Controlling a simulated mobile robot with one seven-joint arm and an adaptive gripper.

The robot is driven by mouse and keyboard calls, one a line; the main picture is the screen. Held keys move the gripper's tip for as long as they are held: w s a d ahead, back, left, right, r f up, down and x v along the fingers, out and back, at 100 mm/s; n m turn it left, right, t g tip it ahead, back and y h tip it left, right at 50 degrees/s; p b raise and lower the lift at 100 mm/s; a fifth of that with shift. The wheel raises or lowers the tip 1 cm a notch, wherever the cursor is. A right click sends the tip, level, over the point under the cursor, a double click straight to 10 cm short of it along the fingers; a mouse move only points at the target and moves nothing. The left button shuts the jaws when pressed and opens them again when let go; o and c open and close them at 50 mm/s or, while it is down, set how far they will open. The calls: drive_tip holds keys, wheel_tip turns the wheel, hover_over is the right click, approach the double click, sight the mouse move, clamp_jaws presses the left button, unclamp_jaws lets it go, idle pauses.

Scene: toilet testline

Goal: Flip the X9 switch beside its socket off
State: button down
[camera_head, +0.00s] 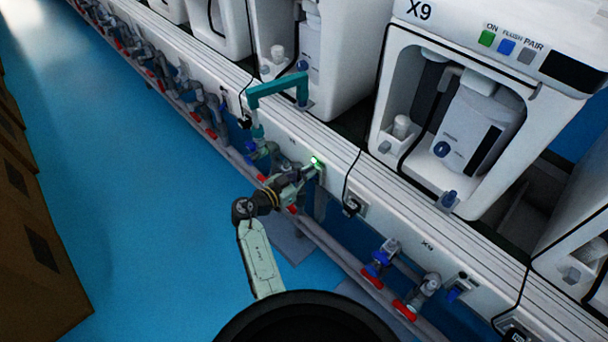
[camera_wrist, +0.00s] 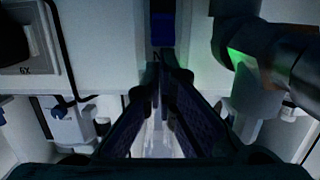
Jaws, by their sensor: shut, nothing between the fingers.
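My gripper (camera_head: 311,171) is at the front of the white rail, left of a socket with a black plug (camera_head: 352,206). In the wrist view my gripper (camera_wrist: 162,68) is shut and empty, its fingertips together. A dark blue switch (camera_wrist: 162,28) is straight ahead of the tips in the wrist view; I cannot tell whether they touch it. The socket plate (camera_wrist: 38,70) at the left of that view has an upside-down mark that reads as X9. In the head view the switch is hidden by my gripper.
The white X9 machine (camera_head: 395,75) stands behind the rail. Blue and red valves (camera_head: 378,262) line the pipe below it. A teal arm-like thing (camera_head: 278,88) is at the rail further left.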

drive_tip(key=f+b, duration=0.1)
drive_tip(key=b, duration=0.2)
drive_tip(key=shift+s+a+f, duration=0.15)
drive_tip(key=shift+s+a, duration=0.05)
drive_tip(key=shift+s+a+f+b, duration=0.1)
drive_tip(key=shift+s+a+b, duration=0.1)
drive_tip(key=shift+b, duration=0.95)
drive_tip(key=v, duration=1.2)
